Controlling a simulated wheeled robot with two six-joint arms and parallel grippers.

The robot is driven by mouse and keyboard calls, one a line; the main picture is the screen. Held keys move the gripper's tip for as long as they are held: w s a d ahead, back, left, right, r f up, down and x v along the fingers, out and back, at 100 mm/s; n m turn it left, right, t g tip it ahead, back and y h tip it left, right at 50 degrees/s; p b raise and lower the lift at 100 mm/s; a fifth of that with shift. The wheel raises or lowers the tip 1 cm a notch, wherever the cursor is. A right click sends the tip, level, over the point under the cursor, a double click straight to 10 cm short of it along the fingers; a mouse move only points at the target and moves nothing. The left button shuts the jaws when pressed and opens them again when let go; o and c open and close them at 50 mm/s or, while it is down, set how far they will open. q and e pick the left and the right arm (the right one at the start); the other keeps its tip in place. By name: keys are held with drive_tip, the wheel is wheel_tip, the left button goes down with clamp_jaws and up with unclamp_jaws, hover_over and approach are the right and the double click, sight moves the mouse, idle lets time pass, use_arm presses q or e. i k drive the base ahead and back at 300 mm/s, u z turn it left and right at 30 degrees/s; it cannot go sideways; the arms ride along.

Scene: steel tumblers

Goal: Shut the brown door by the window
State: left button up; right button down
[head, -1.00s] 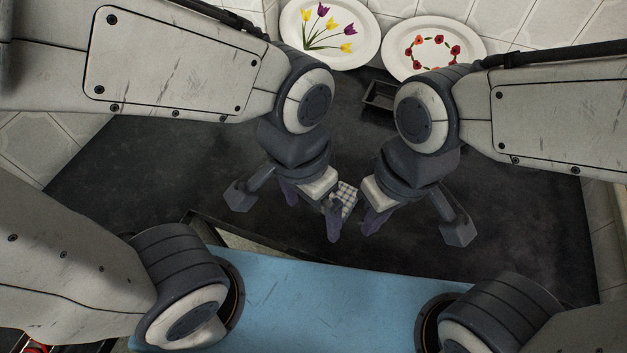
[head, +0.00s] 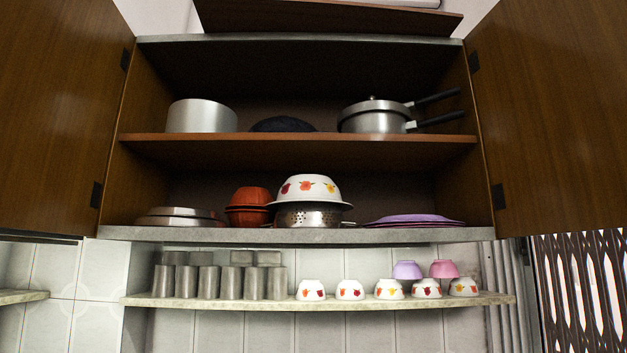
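A wall cupboard (head: 310,137) stands with both brown doors swung wide open. The right brown door (head: 552,120) is on the side of a dark lattice, which looks like a window grille (head: 585,290). This door's hinges are on the cupboard's right side wall, and its outer part runs out of the picture. The left brown door (head: 55,120) is open on the other side and is also cut off. Neither of my grippers is in view now.
Inside are a lidded pressure cooker (head: 374,117), a silver pot (head: 202,116), bowls, a colander and purple plates (head: 413,220). A shelf (head: 325,301) below holds several steel tumblers (head: 232,282) and small flowered bowls (head: 389,289).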

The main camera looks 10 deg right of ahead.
sight(550, 77)
drive_tip(key=z, duration=0.65)
drive_tip(key=k, duration=1.1)
drive_tip(key=u, duration=0.15)
